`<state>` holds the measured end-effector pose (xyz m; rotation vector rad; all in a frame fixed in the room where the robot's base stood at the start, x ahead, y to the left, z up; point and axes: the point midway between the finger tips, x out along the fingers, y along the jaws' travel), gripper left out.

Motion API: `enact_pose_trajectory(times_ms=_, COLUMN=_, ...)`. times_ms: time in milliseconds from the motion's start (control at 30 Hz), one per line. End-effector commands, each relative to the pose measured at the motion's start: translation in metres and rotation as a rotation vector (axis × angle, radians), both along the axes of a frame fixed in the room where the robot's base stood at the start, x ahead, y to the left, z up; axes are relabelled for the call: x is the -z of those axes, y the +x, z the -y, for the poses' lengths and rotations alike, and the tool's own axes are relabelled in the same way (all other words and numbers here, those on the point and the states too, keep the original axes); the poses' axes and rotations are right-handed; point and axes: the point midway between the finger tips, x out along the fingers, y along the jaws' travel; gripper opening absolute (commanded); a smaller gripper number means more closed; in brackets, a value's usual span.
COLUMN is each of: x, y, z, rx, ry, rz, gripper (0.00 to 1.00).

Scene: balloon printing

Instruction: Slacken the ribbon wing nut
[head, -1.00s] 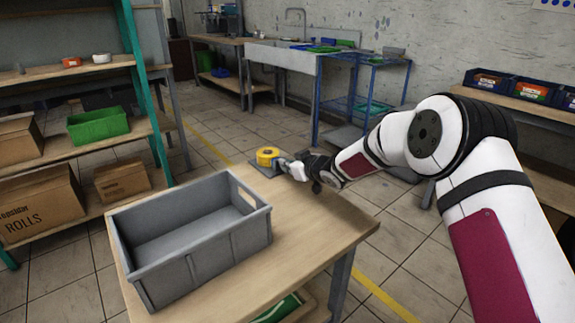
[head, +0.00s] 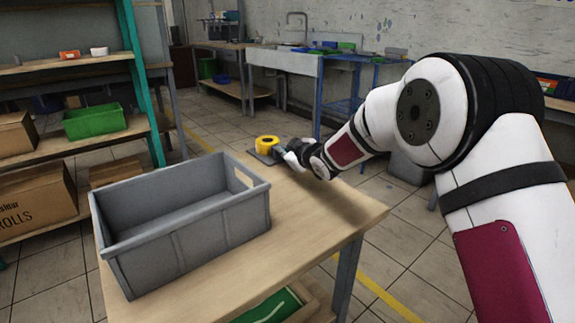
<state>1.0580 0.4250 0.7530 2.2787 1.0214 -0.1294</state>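A yellow ribbon roll (head: 267,144) sits on a small dark grey base at the far end of the wooden table (head: 300,231). I cannot make out a wing nut; it is too small or hidden behind my gripper. My gripper (head: 281,153) is at the end of my outstretched arm, close to the right side of the roll and base. Its fingers are small and dark here, and I cannot tell whether they touch anything or how far apart they are.
An empty grey crate (head: 187,234) fills the table's left part. A shelf with a green bin (head: 94,121) and cardboard boxes (head: 37,199) stands at left. The table's front right is bare. A sink bench (head: 283,60) stands at the back.

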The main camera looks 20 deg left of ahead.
Motion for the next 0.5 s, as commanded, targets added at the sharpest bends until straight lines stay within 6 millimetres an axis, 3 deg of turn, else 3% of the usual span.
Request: enact_pose_trajectory(times_ms=500, x=0.0077, y=-0.0055, z=-0.0061, rx=-0.003, ry=-0.192, rz=0.27, gripper=0.0)
